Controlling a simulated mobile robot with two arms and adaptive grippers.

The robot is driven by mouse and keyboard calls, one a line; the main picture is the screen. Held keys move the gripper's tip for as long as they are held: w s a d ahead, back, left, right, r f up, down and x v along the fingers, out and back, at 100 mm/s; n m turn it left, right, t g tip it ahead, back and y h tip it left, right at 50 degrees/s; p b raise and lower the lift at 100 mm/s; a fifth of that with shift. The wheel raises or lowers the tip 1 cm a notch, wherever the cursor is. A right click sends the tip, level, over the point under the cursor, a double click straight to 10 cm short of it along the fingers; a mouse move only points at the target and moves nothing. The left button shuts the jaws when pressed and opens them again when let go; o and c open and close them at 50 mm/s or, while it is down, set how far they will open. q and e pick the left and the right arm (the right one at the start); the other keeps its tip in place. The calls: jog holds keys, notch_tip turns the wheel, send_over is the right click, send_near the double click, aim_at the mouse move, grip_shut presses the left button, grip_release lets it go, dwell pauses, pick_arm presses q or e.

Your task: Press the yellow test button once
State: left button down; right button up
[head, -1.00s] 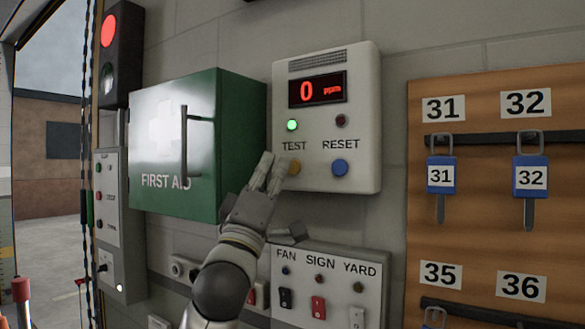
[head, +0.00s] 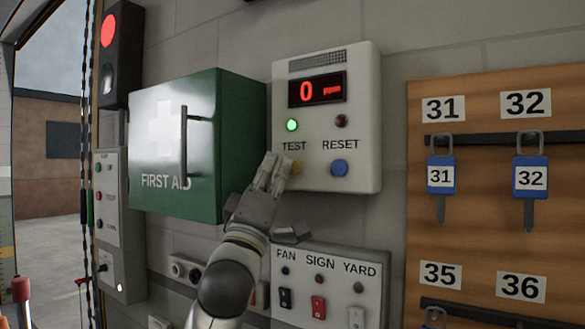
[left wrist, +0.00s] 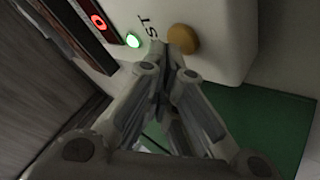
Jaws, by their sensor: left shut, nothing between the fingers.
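The white gas panel (head: 360,110) on the wall shows a red "0" and a lit green lamp (head: 292,125). The yellow test button (head: 296,168) is under the word TEST, partly covered by my fingers in the head view. My right gripper is not in view.
A green first aid cabinet (head: 200,140) juts out just left of my left gripper. A switch box (head: 330,275) labelled FAN, SIGN, YARD is below. A wooden key board (head: 480,230) hangs to the right. Bare wall lies between panel and key board.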

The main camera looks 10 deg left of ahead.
pick_arm(q)
jog(key=shift+w+d, duration=0.1)
jog(key=shift+w, duration=0.25)
dwell(0.5)
jog(key=shift+s, duration=0.15)
jog(key=shift+s+a, duration=0.25)
jog(key=shift+s, duration=0.35)
jog(key=s, duration=0.1)
jog(key=s+a, duration=0.1)
jog(key=s, duration=0.2)
jog(key=shift+s+a, duration=0.3)
jog(key=shift+a, duration=0.05)
dwell(0.8)
